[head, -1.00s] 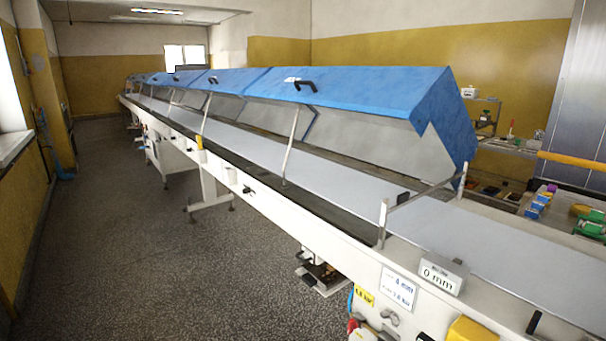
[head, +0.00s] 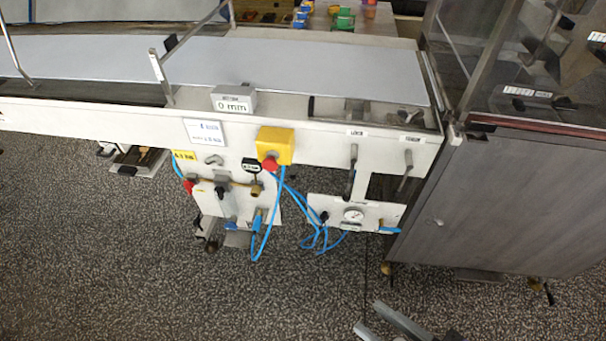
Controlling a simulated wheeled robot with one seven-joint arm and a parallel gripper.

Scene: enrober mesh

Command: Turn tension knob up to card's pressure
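The white card (head: 205,132) hangs on the machine's front rail in the head view; its print is too small to read fully. A small panel (head: 383,213) below the rail carries a round pressure gauge (head: 353,214) and a black knob (head: 323,216) at its left; I cannot read its label or the needle. Another black knob (head: 220,191) sits on the left plate, so I cannot tell for certain which is the tension knob. My gripper (head: 368,316) shows at the bottom edge as two grey fingers apart, empty, over the floor and away from the panel.
A yellow box with a red button (head: 274,146), a grey "0 mm" block (head: 233,99) and two hanging levers (head: 351,172) line the rail. Blue hoses (head: 283,215) loop below. A grey cabinet (head: 500,200) stands at the right. The speckled floor in front is clear.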

